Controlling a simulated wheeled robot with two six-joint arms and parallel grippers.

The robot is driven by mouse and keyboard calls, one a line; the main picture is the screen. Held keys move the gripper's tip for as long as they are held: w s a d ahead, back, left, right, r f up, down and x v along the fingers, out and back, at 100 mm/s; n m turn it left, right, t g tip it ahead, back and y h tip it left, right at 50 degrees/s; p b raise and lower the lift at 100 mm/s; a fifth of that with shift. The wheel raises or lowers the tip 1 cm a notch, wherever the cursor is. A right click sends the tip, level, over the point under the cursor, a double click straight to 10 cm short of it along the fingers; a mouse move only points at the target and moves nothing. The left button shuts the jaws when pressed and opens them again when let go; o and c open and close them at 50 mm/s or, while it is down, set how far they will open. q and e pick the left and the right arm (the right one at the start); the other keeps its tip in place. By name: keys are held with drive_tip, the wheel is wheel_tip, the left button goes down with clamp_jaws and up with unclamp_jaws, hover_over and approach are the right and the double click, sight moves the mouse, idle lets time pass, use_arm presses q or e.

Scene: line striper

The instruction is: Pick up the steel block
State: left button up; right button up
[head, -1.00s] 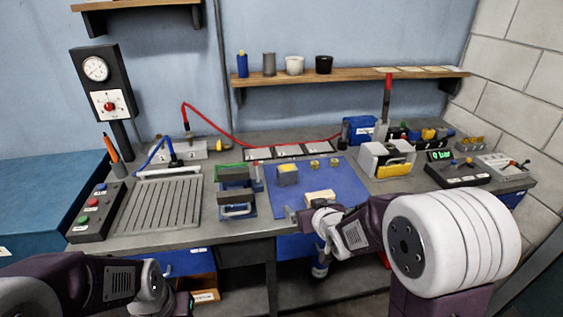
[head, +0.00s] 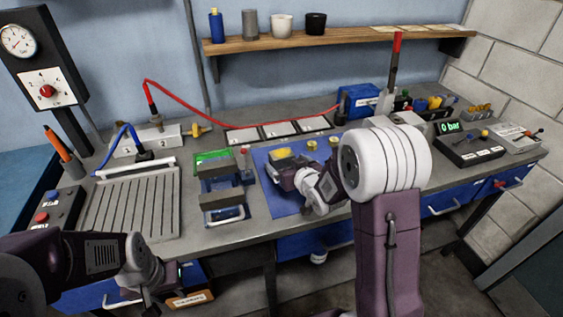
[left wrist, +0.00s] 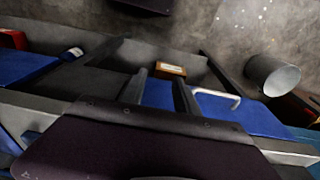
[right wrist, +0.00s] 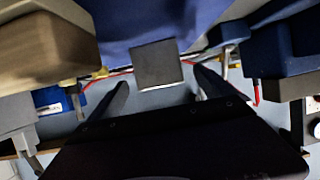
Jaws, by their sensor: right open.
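The steel block (right wrist: 158,63) shows as a plain grey square in the right wrist view, against the blue mat (right wrist: 130,25). My right gripper (right wrist: 160,85) is open, with its dark fingers on either side of the block's line and a gap at each side; I see no contact. In the head view my right gripper (head: 274,172) is low over the blue mat (head: 275,195), and I cannot make out the block there. My left gripper (head: 160,298) hangs in front of the bench; its fingers stand apart and empty in the left wrist view (left wrist: 160,92).
A blue vise (head: 222,190) stands left of the mat. A yellow-topped block (head: 284,154) sits just behind the right gripper. A beige block (right wrist: 45,50) is close on the left in the right wrist view. A ribbed plate (head: 135,205) lies further left.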

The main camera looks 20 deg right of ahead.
sight(284, 161)
drive_tip(key=x, duration=0.3)
drive_tip(key=shift+f, duration=0.1)
drive_tip(key=shift+w, duration=0.25)
drive_tip(key=x, duration=0.4)
drive_tip(key=shift+w+r+p, duration=0.2)
drive_tip(key=shift+r+p, duration=0.05)
drive_tip(key=shift+p, duration=0.1)
drive_tip(key=shift+w+f, duration=0.15)
drive_tip(key=shift+w, duration=0.15)
drive_tip(key=shift+s, duration=0.1)
drive_tip(key=shift+s, duration=0.1)
drive_tip(key=c, duration=0.4)
clamp_jaws()
wheel_tip(284, 161, up, 18)
drive_tip(key=p, duration=0.4)
